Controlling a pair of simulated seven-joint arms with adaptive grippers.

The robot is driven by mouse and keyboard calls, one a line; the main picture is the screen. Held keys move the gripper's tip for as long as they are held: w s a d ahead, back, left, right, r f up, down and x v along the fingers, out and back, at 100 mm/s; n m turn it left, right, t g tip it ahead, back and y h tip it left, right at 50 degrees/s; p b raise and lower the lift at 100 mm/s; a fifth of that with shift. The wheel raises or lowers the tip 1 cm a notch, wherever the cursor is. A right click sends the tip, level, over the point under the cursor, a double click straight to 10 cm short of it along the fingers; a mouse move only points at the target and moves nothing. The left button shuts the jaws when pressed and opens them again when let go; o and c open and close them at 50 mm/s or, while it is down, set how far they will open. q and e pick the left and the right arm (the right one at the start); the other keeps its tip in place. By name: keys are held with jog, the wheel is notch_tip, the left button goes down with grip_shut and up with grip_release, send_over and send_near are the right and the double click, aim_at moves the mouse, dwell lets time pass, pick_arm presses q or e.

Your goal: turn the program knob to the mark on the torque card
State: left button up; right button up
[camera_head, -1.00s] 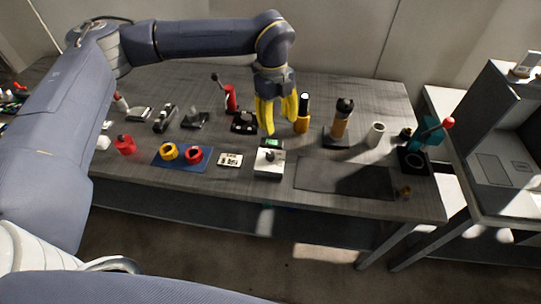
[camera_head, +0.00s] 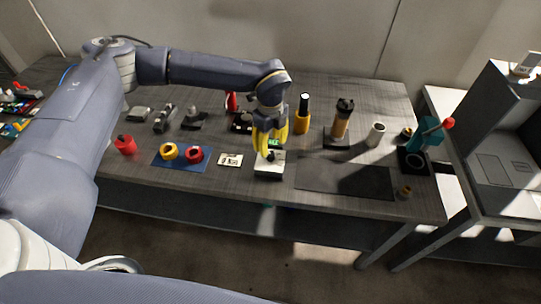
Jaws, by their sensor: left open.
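The program knob (camera_head: 269,157) is a small dark knob on top of a pale box (camera_head: 268,171) with a green display (camera_head: 274,142) at its back. The torque card (camera_head: 230,160) is a small white card with dark print, lying just left of the box; its mark is too small to read. My left gripper (camera_head: 269,150) has yellow fingers, points down and is open over the box. Its fingertips are at or just above the knob, partly hiding it; I cannot tell whether they touch it. My right gripper is not in view.
A blue mat (camera_head: 181,158) with a yellow ring and a red ring lies left of the card. A yellow bottle (camera_head: 303,114) and a brown cylinder (camera_head: 341,117) stand behind to the right. A dark mat (camera_head: 345,177) right of the box is bare.

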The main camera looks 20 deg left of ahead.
aim_at(270, 154)
pick_arm(q)
jog(key=shift+f, duration=3.15)
jog(key=shift+c, duration=0.4)
grip_shut()
